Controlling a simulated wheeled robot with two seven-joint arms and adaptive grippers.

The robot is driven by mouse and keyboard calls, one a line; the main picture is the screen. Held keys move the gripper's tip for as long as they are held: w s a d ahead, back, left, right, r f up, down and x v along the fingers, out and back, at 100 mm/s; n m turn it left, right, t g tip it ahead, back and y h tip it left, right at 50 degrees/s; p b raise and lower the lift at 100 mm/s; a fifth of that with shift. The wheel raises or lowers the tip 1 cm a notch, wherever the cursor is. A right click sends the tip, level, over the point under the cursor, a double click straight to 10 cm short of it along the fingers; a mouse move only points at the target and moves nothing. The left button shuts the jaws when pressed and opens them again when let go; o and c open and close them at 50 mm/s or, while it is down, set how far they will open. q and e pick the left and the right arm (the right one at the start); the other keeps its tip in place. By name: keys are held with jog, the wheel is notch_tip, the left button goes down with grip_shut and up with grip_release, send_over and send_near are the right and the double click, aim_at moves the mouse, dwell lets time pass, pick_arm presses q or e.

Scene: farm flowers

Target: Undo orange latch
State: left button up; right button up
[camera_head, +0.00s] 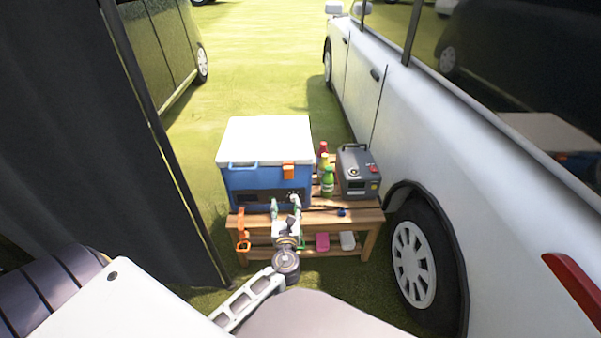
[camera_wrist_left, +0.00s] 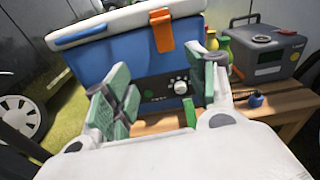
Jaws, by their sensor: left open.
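The orange latch (camera_head: 288,170) is on the front of a blue cooler (camera_head: 245,185) with a white lid (camera_head: 265,138). The lid is down. In the left wrist view the orange latch (camera_wrist_left: 161,31) hangs over the lid's front edge, above a dark control panel with a knob. My left gripper (camera_head: 286,207) is open and empty in front of the cooler's front face. In the left wrist view its green-padded fingers (camera_wrist_left: 160,95) are spread wide, below the latch and apart from it. My right gripper is not seen.
The cooler stands on a wooden table (camera_head: 350,215) beside green and red bottles (camera_head: 327,178) and a grey power box (camera_head: 358,172). An orange item (camera_head: 242,232) hangs at the table's left. A white car (camera_head: 400,110) stands close on the right, a dark curtain (camera_head: 80,130) on the left.

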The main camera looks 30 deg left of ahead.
pick_arm(q)
jog(key=r, duration=0.1)
jog(key=w+r, duration=0.1)
jog(key=r, duration=0.1)
jog(key=shift+w+d+m+t, duration=0.2)
jog(key=shift+d+m+t, duration=0.05)
jog(key=shift+m+t, duration=0.15)
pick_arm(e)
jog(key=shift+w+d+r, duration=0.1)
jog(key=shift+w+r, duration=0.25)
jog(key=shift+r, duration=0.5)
pick_arm(q)
jog(key=b, duration=0.1)
send_near(288, 170)
jog(key=b+x, duration=0.1)
jog(key=x, duration=0.3)
jog(key=shift+w+a, duration=0.1)
jog(key=shift+w, duration=0.3)
jog(key=shift+x, duration=0.8)
jog(key=shift+b+x, duration=0.45)
jog(key=shift+x, duration=0.7)
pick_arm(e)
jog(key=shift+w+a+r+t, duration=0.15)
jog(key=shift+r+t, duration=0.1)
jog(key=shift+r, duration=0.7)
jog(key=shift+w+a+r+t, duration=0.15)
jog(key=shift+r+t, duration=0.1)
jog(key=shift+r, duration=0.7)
